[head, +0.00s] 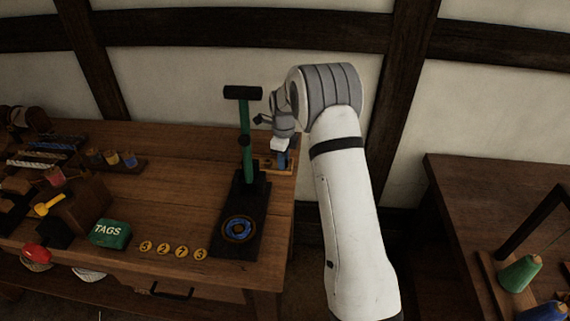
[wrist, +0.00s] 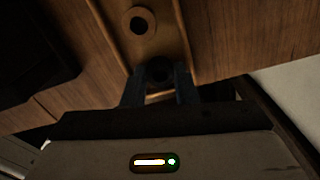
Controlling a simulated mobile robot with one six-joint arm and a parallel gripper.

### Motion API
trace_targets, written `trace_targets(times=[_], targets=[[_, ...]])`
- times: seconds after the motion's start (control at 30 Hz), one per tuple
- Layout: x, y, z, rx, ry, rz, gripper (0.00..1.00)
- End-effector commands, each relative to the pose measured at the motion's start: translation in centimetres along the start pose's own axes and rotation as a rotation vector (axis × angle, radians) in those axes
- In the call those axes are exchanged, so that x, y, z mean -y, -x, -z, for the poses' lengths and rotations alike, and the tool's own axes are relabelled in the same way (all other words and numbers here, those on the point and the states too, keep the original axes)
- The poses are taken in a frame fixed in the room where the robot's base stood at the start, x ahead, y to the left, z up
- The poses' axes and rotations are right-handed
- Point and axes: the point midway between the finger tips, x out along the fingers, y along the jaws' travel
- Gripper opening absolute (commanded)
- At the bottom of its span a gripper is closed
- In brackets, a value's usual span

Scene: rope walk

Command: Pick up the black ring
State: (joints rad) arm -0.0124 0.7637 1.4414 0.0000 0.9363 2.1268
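My gripper (wrist: 158,88) is low over a narrow wooden tray (wrist: 168,42) on the bench. Its two dark fingers stand apart, one on each side of a small dark round thing (wrist: 158,70), which looks like the black ring. I cannot tell whether the fingers touch it. Its lower part is in shadow near the fingers. A tan ring (wrist: 139,20) with a dark hole lies farther along the same tray. In the head view my gripper (head: 281,160) is at the tray (head: 265,163), at the bench's right end, and the black ring cannot be made out there.
A green post (head: 245,118) with a black crosspiece stands on a black base (head: 232,248) just left of my gripper. A blue and brown coil (head: 240,230) lies on that base. Yellow number discs (head: 163,249) and a green TAGS box (head: 110,233) are farther left.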

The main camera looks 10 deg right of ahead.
Motion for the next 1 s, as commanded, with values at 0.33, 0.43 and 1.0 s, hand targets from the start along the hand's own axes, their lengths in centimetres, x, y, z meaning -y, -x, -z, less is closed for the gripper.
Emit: trace_targets(times=[0.33, 0.43, 1.0], targets=[[0.0, 0.0, 0.1, 0.0, -0.001, 0.0, 0.04], [0.1, 0.5, 0.1, 0.001, -0.001, 0.001, 0.04], [0.1, 9.9, 0.1, 0.001, -0.002, 0.001, 0.04]])
